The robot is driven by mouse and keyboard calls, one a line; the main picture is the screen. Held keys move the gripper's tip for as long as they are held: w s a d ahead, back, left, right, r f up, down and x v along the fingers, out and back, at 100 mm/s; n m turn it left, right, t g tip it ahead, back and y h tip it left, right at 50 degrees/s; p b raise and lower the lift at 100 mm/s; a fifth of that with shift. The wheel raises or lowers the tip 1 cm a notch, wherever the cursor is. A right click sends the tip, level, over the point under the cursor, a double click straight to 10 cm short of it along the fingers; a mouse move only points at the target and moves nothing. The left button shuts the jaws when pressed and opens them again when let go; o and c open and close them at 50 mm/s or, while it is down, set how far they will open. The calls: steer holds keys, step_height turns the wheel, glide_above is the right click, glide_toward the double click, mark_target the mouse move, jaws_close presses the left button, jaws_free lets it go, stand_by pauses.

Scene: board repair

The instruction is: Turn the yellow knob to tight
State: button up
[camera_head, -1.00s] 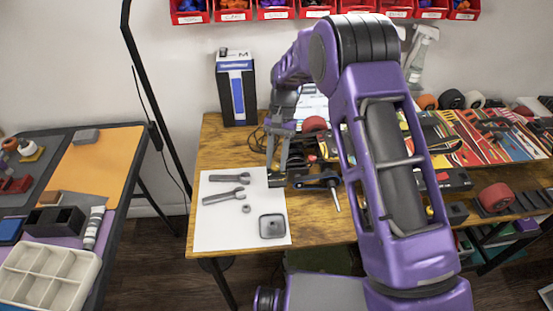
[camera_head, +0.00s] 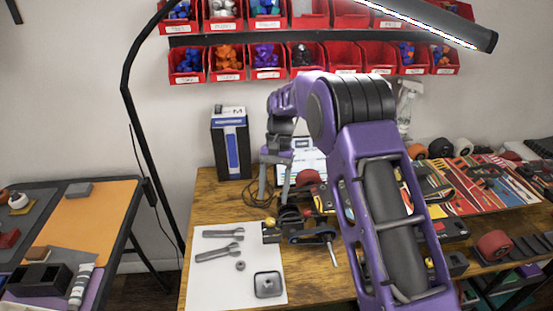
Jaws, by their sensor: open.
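A small yellow knob (camera_head: 270,222) sits on a dark fixture (camera_head: 272,235) at the right edge of the white sheet, on the wooden bench. My gripper (camera_head: 273,196) points down above and behind the knob in the picture, its fingers apart with nothing seen between them. It appears clear of the knob. The knob's marks and how far it is turned are too small to tell.
Two grey wrenches (camera_head: 220,252), a small nut (camera_head: 240,266) and a square grey dish (camera_head: 268,284) lie on the white sheet (camera_head: 205,285). A skateboard truck (camera_head: 312,236) lies right of the knob. A blue-and-black box (camera_head: 231,148) stands behind.

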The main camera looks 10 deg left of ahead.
mark_target(271, 221)
steer(key=v, duration=1)
steer(key=shift+r+p, duration=0.15)
steer(key=shift+p, duration=0.15)
steer(key=shift+w, duration=0.1)
steer(key=s+d+m+t+y, duration=0.5)
steer(key=s+m, duration=0.3)
steer(key=m, duration=1)
steer(key=shift+h, duration=0.6)
steer(key=x, duration=1.1)
steer(key=d+b+x, duration=0.1)
steer(key=x, duration=0.5)
steer(key=shift+s+f, duration=0.15)
steer(key=shift+f, duration=0.05)
steer(key=shift+d, duration=0.1)
jaws_close()
